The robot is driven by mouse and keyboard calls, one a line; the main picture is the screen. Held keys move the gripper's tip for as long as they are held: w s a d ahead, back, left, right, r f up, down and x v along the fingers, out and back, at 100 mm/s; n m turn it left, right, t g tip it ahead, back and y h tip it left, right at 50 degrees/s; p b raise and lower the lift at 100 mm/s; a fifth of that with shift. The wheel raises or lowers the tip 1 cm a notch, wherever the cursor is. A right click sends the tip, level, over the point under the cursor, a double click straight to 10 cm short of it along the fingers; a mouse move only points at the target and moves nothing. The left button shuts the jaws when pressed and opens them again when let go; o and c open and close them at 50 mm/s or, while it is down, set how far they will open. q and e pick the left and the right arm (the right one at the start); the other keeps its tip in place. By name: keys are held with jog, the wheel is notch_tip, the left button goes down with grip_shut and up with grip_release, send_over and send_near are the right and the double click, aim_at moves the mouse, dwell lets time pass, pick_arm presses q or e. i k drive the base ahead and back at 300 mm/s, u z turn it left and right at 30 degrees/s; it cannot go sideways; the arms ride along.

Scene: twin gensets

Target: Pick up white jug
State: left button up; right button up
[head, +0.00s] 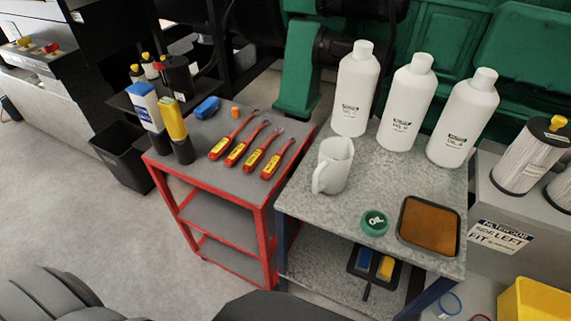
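The white jug (337,160) stands upright on the grey speckled top of the workbench (300,206), near its left edge. Its mouth is open at the top, and its handle is on the lower left side, toward the front. The jug stands apart from the white bottles behind it. Neither of my grippers is in view, and nothing is touching the jug.
White oil bottles (355,90) stand behind the jug. A green oil cap (374,222) and a brown-filled tray (429,226) lie in front and right. Green machinery (455,50) is behind.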

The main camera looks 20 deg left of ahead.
aim_at(330, 176)
jog(key=u, duration=2.5)
jog(key=i, duration=1)
jog(key=z, duration=2.75)
